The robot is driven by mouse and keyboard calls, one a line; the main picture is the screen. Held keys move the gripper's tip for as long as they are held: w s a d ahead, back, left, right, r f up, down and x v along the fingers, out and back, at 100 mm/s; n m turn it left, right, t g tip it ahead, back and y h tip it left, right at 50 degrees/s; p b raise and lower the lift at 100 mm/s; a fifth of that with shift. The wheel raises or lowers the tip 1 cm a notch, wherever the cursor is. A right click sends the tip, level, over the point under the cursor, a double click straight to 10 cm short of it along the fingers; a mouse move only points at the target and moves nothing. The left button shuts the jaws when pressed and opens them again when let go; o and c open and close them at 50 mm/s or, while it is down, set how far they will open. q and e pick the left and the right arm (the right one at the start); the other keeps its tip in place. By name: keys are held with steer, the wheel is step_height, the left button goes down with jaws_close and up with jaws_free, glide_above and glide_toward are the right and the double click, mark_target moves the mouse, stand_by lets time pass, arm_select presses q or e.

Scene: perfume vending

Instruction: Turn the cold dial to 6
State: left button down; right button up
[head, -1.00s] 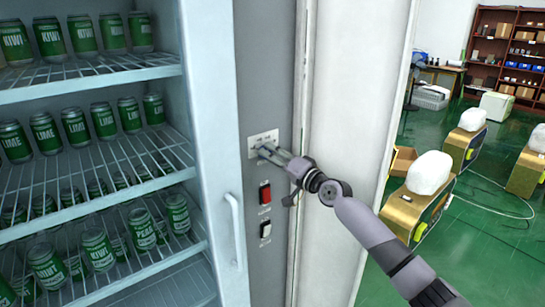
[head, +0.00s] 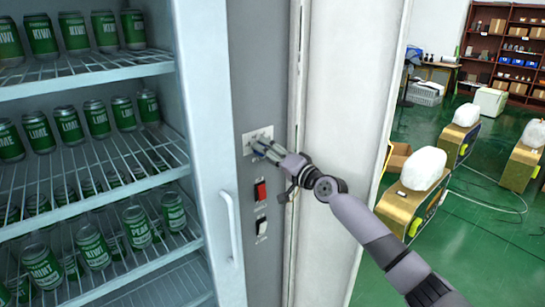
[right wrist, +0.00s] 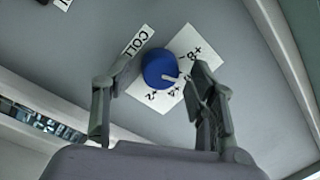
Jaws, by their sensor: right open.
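The cold dial (right wrist: 159,69) is a round blue knob with a white pointer on a white plate. In the right wrist view, marks +2, +4 and +8 show around it. The pointer points right, past +4, toward the right finger, which hides part of the scale. A partly covered label (right wrist: 140,42) beside the dial begins "COL". My right gripper (right wrist: 160,70) is open, its fingers on either side of the dial; I cannot tell whether they touch it. In the head view, my right gripper (head: 264,150) reaches the white dial plate (head: 250,137) and covers most of the dial.
A red switch (head: 260,190) and a black-and-white switch (head: 261,226) sit below the plate on the grey panel. The fridge door handle (head: 231,228) stands out at the left. Shelves of green cans (head: 69,124) lie further left.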

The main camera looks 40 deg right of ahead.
steer(key=s+d, duration=0.2)
steer(key=s, duration=0.9)
steer(key=shift+s+f, duration=0.4)
